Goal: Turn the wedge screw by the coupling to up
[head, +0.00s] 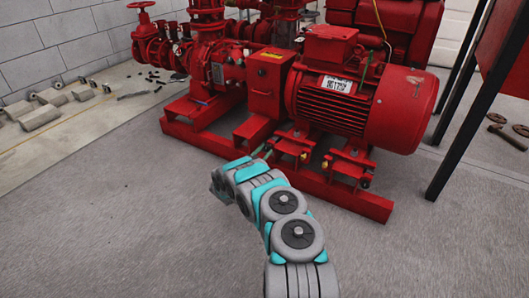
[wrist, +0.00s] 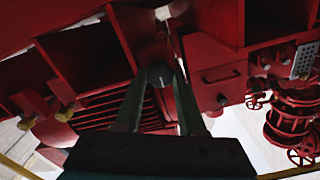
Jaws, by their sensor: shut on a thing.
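The red pumpset (head: 350,100) stands on a red base frame (head: 345,195). The red coupling guard box (head: 265,88) sits between the pump and the motor. In the wrist view, my gripper's two dark green fingers (wrist: 157,82) come together around a small dark grey knob-like end, the wedge screw (wrist: 158,74). The fingers are shut on it. Most of the screw and its up or down setting are hidden or too dark to tell.
Brass-coloured bolts (wrist: 65,112) sit on the frame near the gripper, at left in the wrist view. Red valve wheels (wrist: 304,155) are at right there. A red panel on black legs (head: 465,120) stands at right. Open concrete floor (head: 120,220) lies in front.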

